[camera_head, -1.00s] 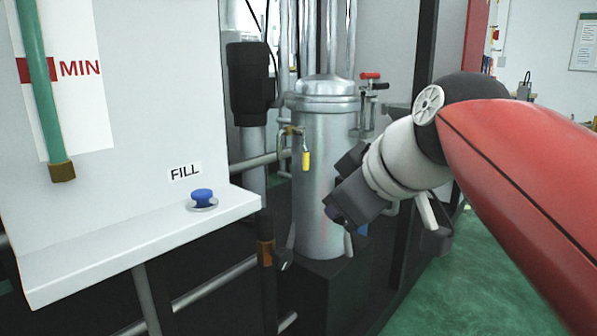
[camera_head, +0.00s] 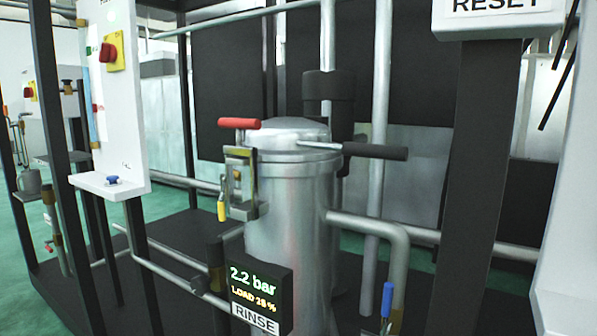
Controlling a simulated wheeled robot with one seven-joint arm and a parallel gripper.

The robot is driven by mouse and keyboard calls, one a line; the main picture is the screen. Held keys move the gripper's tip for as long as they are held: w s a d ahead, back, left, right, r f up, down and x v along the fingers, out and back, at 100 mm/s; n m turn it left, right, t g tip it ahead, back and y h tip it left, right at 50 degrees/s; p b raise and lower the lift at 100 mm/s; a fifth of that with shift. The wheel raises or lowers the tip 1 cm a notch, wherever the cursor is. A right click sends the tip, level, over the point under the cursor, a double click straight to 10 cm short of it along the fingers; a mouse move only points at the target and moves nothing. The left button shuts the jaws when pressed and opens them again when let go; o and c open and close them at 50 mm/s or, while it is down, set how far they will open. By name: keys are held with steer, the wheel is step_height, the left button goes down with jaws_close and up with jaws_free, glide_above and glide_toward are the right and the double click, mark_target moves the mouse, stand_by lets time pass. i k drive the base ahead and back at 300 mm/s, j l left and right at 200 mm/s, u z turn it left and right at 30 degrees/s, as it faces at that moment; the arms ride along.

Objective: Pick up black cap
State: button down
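I cannot make out a loose black cap in this view. A black cylindrical fitting (camera_head: 330,92) sits on a pipe behind the silver vessel (camera_head: 290,220); I cannot tell whether it is the cap. The vessel stands upright with its domed lid (camera_head: 287,133) on. A red-gripped handle (camera_head: 239,123) and a black-gripped handle (camera_head: 374,151) stick out at lid height. My gripper is not in view.
A display (camera_head: 259,289) reading 2.2 bar and a RINSE label stand before the vessel. A yellow-handled valve (camera_head: 221,208) and a blue-handled valve (camera_head: 387,301) flank it. A dark post (camera_head: 480,150) stands right. A white panel with a blue button (camera_head: 112,180) is left.

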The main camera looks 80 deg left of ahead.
mark_target(47, 187)
steer(key=u, duration=4.05)
steer(key=i+j+u, duration=0.3)
steer(key=i, duration=0.35)
steer(key=i+u, duration=0.35)
steer(key=i, duration=0.3)
steer(key=i+z, duration=0.15)
steer(key=i, duration=0.3)
steer(key=i+j+z, duration=0.1)
steer(key=i, duration=0.3)
steer(key=i+j+z, duration=0.15)
steer(key=i, duration=0.3)
steer(key=i+j+z, duration=0.15)
steer(key=i, duration=0.25)
